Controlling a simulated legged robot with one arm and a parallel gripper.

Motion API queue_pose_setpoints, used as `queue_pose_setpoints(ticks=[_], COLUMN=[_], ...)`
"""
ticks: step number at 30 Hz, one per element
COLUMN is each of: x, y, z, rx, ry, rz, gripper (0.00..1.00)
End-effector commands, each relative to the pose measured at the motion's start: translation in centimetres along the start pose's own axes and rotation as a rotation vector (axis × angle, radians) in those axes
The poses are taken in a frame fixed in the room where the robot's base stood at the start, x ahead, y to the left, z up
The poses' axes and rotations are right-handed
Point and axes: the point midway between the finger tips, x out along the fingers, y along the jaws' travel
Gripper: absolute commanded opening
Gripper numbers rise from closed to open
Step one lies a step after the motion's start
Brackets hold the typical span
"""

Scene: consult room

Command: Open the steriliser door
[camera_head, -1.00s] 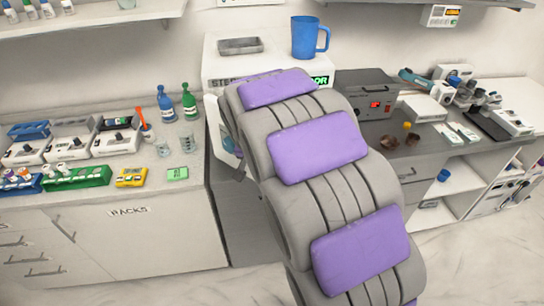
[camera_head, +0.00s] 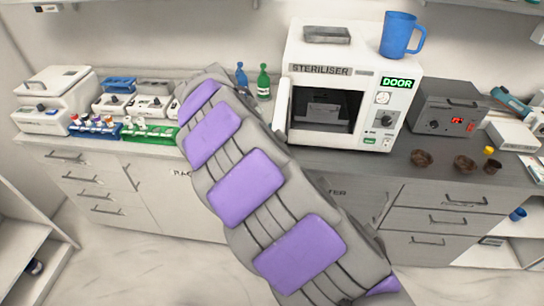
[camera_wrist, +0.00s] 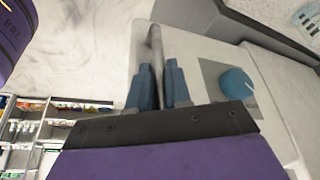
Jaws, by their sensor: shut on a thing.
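The white steriliser (camera_head: 318,71) stands on the counter, with its dark chamber exposed and a tray visible inside. Its door (camera_head: 282,105) stands swung out at the left side and shows as a narrow white panel, partly behind my arm. In the wrist view, my gripper (camera_wrist: 159,75) has its blue fingers shut on a grey bar handle (camera_wrist: 155,40) on a white panel, which looks like the door. My gripper is hidden behind my arm in the head view.
A blue jug (camera_head: 399,35) and a grey tray (camera_head: 326,35) sit on top of the steriliser. Blue and green bottles (camera_head: 263,82) stand left of the door. A grey device (camera_head: 446,110) and brown bowls (camera_head: 422,158) are to the right.

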Motion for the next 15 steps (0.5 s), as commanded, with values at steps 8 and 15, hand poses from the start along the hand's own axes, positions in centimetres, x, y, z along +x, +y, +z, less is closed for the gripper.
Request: queue_pose_setpoints(ticks=[8,15], x=[-0.8,-0.9], y=[-1.5,-1.9], z=[1.3,1.7], rx=[-0.003,-0.002], ry=[0.001,0.001], rz=[-0.005,-0.004], gripper=[0.0,0.0])
